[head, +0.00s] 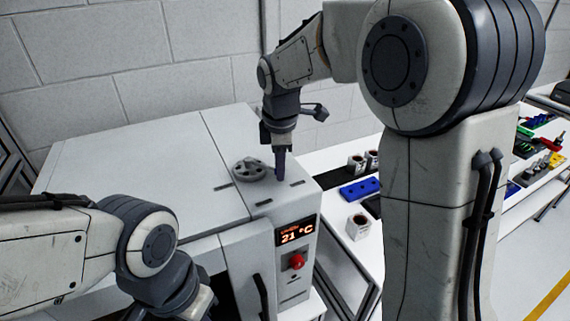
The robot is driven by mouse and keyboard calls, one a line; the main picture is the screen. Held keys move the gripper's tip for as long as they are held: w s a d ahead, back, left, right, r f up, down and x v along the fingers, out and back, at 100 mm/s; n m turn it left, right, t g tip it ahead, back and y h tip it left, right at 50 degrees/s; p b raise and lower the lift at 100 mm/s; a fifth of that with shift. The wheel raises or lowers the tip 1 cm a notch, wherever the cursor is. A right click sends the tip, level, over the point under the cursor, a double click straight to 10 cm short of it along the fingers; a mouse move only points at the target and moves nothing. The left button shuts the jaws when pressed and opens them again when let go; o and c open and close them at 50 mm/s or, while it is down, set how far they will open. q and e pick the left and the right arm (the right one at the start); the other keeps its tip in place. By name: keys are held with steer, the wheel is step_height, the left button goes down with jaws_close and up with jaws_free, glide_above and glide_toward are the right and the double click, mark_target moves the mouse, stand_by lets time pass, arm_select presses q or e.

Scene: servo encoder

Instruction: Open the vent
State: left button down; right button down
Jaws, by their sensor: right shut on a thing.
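The vent (250,170) is a grey round wheel with spoke-like openings, lying on top of a white oven-like machine (140,155). My right gripper (280,175) points straight down at the right edge of the vent. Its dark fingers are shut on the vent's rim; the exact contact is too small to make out. My left arm's wrist shows at the lower left, in front of the machine, and its fingers are below the frame.
The machine's front has a display (297,231) reading 21 °C, a red button (297,262) and a black door handle (261,296). A white bench to the right holds cups (358,226) and a blue block (360,189). A block wall stands behind.

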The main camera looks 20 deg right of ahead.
steer(key=shift+w+r, duration=0.1)
steer(key=c, duration=0.6)
jaws_free()
steer(key=shift+c, duration=0.2)
steer(key=shift+r, duration=0.3)
step_height(320, 180, up, 10)
steer(key=s+b, duration=0.2)
steer(key=shift+a+f, duration=0.2)
